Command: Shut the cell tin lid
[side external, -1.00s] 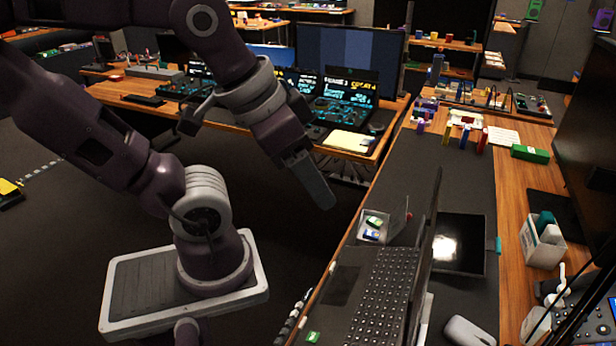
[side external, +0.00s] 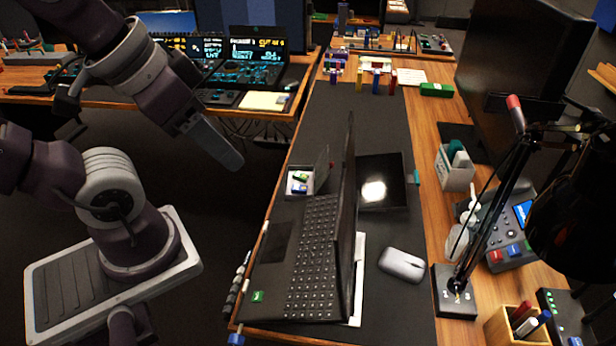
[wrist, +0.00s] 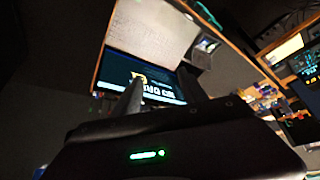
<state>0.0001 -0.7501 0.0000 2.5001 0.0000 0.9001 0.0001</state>
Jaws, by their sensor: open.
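The cell tin (side external: 291,189) is a small pale open box on the dark mat, behind the laptop keyboard in the side external view. Small green, blue and white items lie inside it.
An open laptop (side external: 312,255) stands in front of the tin, its screen upright on the right. A dark tablet (side external: 385,190) lies beyond the screen. A mouse (side external: 402,264) and a black lamp (side external: 575,215) are further right. The mat (side external: 345,110) behind the tin is clear.

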